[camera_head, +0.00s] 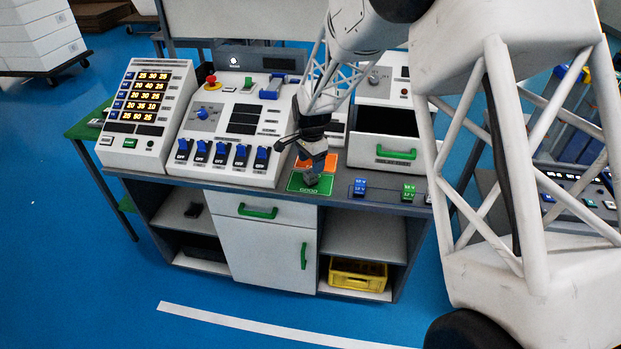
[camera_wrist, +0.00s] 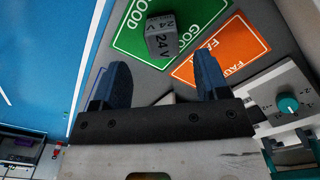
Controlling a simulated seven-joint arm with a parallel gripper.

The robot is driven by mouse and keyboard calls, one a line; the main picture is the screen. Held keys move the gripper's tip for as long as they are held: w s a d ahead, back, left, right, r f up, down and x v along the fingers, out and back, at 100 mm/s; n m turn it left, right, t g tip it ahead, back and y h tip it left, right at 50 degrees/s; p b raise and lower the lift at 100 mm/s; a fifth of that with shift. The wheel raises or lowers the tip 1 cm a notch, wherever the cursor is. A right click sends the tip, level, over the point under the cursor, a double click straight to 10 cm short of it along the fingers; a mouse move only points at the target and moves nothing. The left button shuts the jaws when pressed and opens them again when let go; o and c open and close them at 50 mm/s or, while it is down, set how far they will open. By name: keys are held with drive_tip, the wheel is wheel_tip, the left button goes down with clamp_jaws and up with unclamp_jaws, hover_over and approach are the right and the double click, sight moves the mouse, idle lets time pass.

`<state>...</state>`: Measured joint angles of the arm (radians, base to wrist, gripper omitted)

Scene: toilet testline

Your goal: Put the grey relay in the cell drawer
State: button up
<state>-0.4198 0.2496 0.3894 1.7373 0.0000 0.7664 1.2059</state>
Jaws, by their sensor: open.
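The grey relay (camera_wrist: 163,38), marked 24 V, rests on the green GOOD pad (camera_wrist: 125,32) in the wrist view. An open drawer (camera_head: 383,147) with a green handle stands right of the pads in the head view. Its label is too small to read, and my arm partly hides its right side.
An orange FAULT pad (camera_wrist: 205,55) lies beside the green one. Blue and green relays (camera_head: 360,187) (camera_head: 408,191) stand on the bench's right front edge. A switch panel (camera_head: 225,150) stands to the left. A closed drawer (camera_head: 262,210) is under the bench, above a cupboard door.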

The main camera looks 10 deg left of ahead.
sight(311, 172)
drive_tip(key=shift+f, duration=0.2)
drive_tip(key=shift+w+a+f, duration=0.1)
drive_tip(key=shift+f, duration=2.5)
drive_tip(key=c, duration=1.1)
drive_tip(key=shift+r, duration=0.25)
